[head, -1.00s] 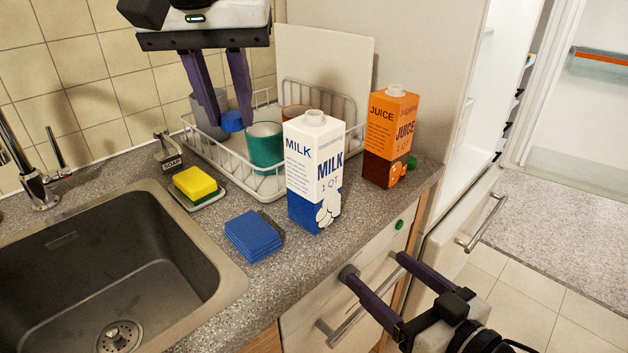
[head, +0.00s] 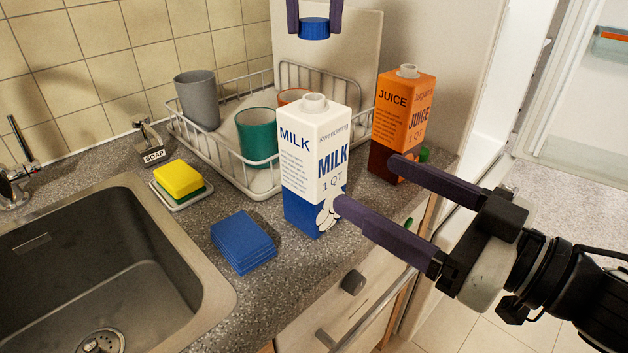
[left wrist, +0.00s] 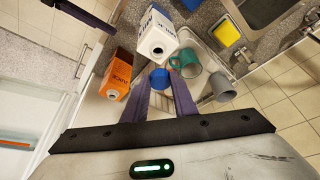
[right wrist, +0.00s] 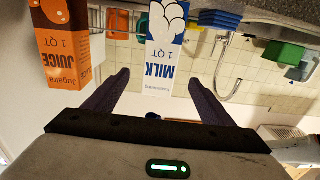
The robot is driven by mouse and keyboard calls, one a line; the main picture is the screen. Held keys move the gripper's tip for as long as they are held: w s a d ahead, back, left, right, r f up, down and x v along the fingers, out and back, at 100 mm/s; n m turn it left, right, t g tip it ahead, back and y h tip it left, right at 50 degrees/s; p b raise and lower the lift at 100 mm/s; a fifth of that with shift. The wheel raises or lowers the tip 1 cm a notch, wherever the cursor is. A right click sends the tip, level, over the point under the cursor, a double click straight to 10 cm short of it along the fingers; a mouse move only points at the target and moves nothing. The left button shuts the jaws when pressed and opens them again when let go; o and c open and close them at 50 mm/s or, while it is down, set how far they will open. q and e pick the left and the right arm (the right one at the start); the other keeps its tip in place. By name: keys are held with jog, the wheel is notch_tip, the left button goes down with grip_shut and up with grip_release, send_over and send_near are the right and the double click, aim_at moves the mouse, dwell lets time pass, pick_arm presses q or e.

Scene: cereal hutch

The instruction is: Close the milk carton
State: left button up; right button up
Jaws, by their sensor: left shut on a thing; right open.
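The white and blue milk carton (head: 313,165) stands upright on the counter, its top spout (head: 314,102) bare. My left gripper (head: 314,28) is shut on a blue cap (head: 314,29), held above and behind the carton. The cap also shows in the left wrist view (left wrist: 159,79) between the fingers. My right gripper (head: 370,178) is open, its fingers pointing at the carton from the right; one fingertip is close to the carton's lower right side, and I cannot tell whether it touches. In the right wrist view the milk carton (right wrist: 166,50) appears ahead between the fingers.
A dish rack (head: 215,160) with cups is behind. Blue cloths (head: 243,241), a yellow sponge (head: 178,178) and the sink (head: 85,285) lie left.

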jog(key=x, duration=1.1)
jog(key=shift+w+a, duration=0.25)
jog(key=shift+w, duration=0.05)
jog(key=c, duration=1.6)
pick_arm(q)
send_over(313, 107)
jog(key=s, duration=0.2)
jog(key=shift+w+f, duration=0.15)
jog(key=shift+f, duration=2.35)
jog(key=shift+d+f, duration=0.1)
jog(key=shift+f, duration=0.8)
jog(key=shift+f, duration=0.55)
